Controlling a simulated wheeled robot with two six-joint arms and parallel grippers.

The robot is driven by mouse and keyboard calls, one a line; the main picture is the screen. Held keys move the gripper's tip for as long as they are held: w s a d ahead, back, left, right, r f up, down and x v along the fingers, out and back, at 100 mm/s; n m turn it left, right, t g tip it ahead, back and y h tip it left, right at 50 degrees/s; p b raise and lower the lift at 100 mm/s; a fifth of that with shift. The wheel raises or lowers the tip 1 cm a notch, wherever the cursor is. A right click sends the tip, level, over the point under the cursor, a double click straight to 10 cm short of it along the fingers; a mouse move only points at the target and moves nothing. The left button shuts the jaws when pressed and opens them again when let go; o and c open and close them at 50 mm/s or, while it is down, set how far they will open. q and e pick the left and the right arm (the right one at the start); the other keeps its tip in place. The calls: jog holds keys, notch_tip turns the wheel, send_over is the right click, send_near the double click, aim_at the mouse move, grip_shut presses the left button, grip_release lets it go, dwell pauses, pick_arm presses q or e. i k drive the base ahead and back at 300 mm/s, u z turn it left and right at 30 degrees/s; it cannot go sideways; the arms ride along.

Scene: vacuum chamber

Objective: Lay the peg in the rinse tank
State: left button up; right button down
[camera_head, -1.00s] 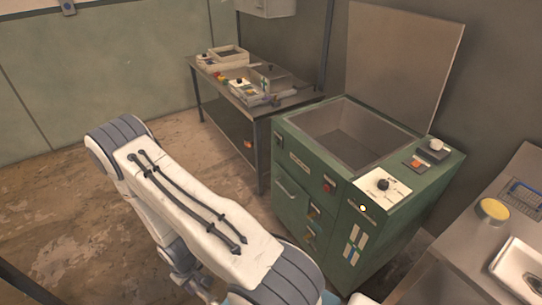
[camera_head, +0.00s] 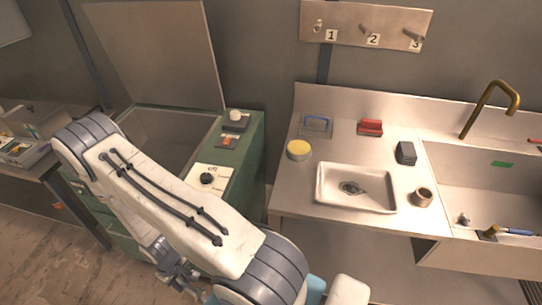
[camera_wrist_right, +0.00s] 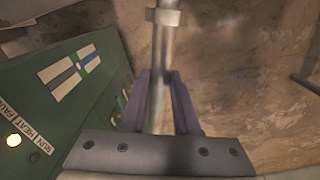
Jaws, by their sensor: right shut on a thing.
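The peg (camera_wrist_right: 163,55) is a pale metal rod with a lighter collar. In the right wrist view it runs up the picture between the purple fingers of my right gripper (camera_wrist_right: 160,90), which is shut on it. In the head view my right gripper (camera_head: 178,284) is low at left, partly hidden under my own arm, and the peg is not clearly visible. A deep steel basin (camera_head: 465,185) with a brass tap is at right. A green machine (camera_head: 247,150) with an open-lidded tank is at left. No label shows which is the rinse tank. My left gripper is out of view.
The steel counter (camera_head: 285,195) holds a shallow white tray (camera_head: 330,205), a yellow-topped tin (camera_head: 299,150), a red block (camera_head: 370,127), a dark block (camera_head: 406,153) and a brown cup (camera_head: 423,196). A board (camera_head: 345,20) with numbered pegs hangs above. A blue-handled tool (camera_head: 515,232) lies in the basin.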

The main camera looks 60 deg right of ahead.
aim_at(455, 208)
jog(key=k, duration=1.35)
jog(key=z, duration=1.95)
